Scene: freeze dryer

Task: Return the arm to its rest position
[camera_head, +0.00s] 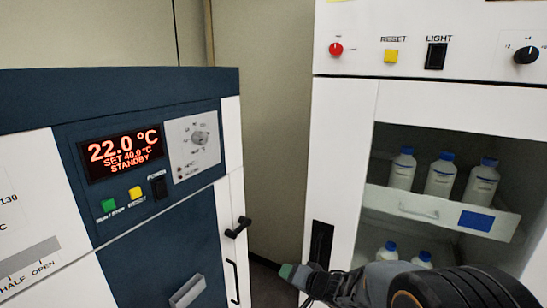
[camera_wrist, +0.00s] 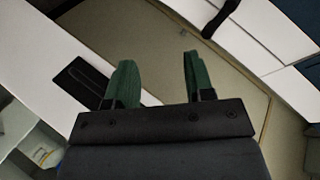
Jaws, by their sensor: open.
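My arm (camera_head: 400,285) reaches in from the lower right of the head view, in front of the white cabinet. My gripper (camera_head: 290,272) points left, near the lower end of the cabinet's dark recessed handle (camera_head: 320,243). In the wrist view my gripper (camera_wrist: 158,82) shows two green fingers spread apart, with nothing between them. The dark handle (camera_wrist: 82,82) lies to the left of the fingers there. I cannot tell whether the gripper touches the cabinet.
The white cabinet (camera_head: 340,150) has a glass front with several blue-capped bottles (camera_head: 440,175) behind it. A blue and white unit (camera_head: 150,250) at left displays 22.0 °C, set 40.0 °C, standby. Its black handle (camera_head: 238,227) sticks out. A narrow gap (camera_head: 270,150) separates the two.

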